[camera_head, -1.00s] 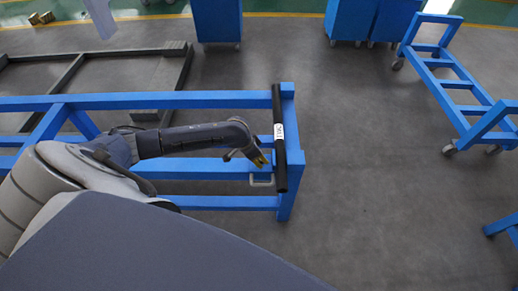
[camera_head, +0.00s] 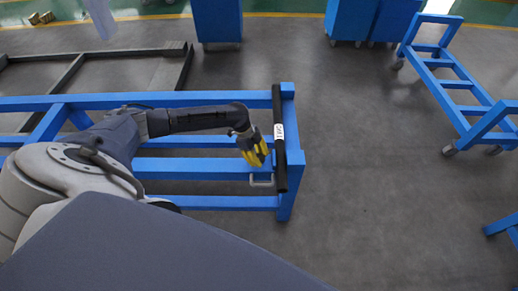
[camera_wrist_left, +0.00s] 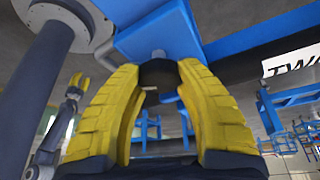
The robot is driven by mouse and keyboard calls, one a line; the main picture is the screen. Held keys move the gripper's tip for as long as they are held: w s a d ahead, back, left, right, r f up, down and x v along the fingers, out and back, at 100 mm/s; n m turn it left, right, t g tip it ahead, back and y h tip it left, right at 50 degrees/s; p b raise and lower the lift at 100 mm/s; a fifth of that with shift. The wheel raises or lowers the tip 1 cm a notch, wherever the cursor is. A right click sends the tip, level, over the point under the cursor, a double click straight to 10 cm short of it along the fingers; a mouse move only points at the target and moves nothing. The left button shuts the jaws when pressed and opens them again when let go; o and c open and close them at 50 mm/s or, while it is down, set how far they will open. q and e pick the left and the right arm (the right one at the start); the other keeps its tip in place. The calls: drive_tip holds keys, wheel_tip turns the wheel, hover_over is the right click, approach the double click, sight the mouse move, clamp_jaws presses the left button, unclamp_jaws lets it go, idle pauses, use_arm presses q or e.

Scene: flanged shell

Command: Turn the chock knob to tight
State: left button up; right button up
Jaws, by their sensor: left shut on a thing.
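The chock knob (camera_wrist_left: 158,73) shows in the left wrist view as a dark round piece below a blue block (camera_wrist_left: 160,35). The yellow fingers of my left gripper (camera_wrist_left: 158,68) are shut on it, one on each side. In the head view my left gripper (camera_head: 255,152) is just left of the black bar (camera_head: 280,150) at the end of the blue frame, and the knob is hidden there. A small yellow-fingered gripper, which looks like my right one (camera_wrist_left: 78,82), shows at the left of the wrist view; its opening is too small to judge.
The black bar carries a white label (camera_head: 279,132) and stands close beside the left gripper. A grey handle (camera_head: 262,183) sits just below it. A blue cart (camera_head: 455,85) is at the right. The floor between frame and cart is clear.

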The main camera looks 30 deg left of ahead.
use_arm(q)
drive_tip(key=m+g, duration=0.1)
drive_tip(key=m, duration=0.3)
drive_tip(key=shift+d+m+g, duration=0.15)
drive_tip(key=shift+m+g, duration=0.15)
drive_tip(key=shift+g, duration=0.1)
drive_tip(key=m+g, duration=0.1)
drive_tip(key=m, duration=0.2)
drive_tip(key=shift+m+g+y, duration=0.5)
drive_tip(key=shift+m, duration=0.8)
drive_tip(key=shift+s, duration=0.1)
drive_tip(key=o, duration=0.9)
drive_tip(key=shift+o, duration=0.5)
